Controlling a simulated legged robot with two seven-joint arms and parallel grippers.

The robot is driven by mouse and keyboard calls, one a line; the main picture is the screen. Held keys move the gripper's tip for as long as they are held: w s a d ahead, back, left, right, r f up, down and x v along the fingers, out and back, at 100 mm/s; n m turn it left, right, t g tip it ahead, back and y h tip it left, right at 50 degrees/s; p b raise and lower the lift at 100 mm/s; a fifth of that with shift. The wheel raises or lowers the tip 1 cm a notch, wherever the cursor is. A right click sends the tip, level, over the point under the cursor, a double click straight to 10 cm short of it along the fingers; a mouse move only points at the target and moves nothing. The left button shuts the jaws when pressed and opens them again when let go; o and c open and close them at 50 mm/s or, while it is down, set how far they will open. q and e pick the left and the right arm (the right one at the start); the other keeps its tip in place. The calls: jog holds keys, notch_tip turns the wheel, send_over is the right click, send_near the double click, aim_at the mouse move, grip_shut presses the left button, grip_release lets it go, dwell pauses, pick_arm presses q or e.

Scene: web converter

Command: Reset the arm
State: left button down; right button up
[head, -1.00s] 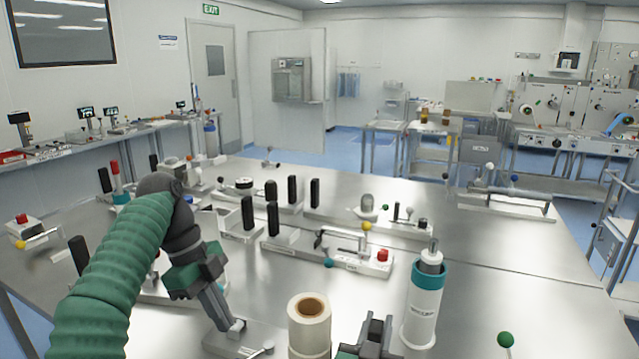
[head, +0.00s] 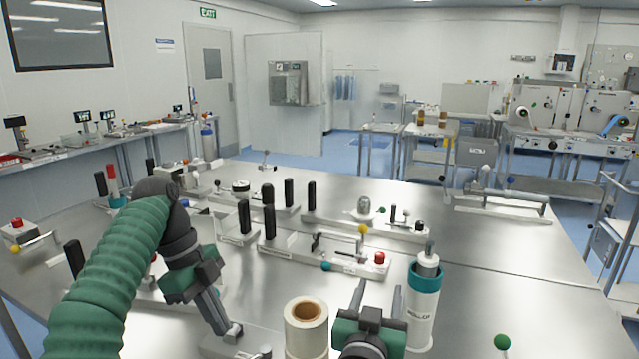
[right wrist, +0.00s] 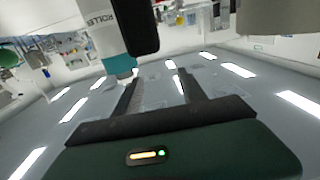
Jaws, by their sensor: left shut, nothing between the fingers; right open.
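My left arm comes in from the left in the head view. Its gripper (head: 228,332) points down toward the steel table and is shut and empty, just above a flat metal fixture at the table's front. My right gripper (head: 378,298) rises at the bottom middle of the head view, fingers apart with nothing between them. It stands between a cream roll (head: 306,326) on its left and a white cylinder with a teal top (head: 424,305) on its right. In the right wrist view the open fingers (right wrist: 158,92) show, with the cylinder (right wrist: 107,38) beyond at upper left.
The steel table (head: 500,265) holds several black-handled fixtures. A green ball knob (head: 502,342) stands at front right. The table's right side is mostly clear.

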jog(key=shift+w+r, duration=0.1)
jog(key=shift+r, duration=0.6)
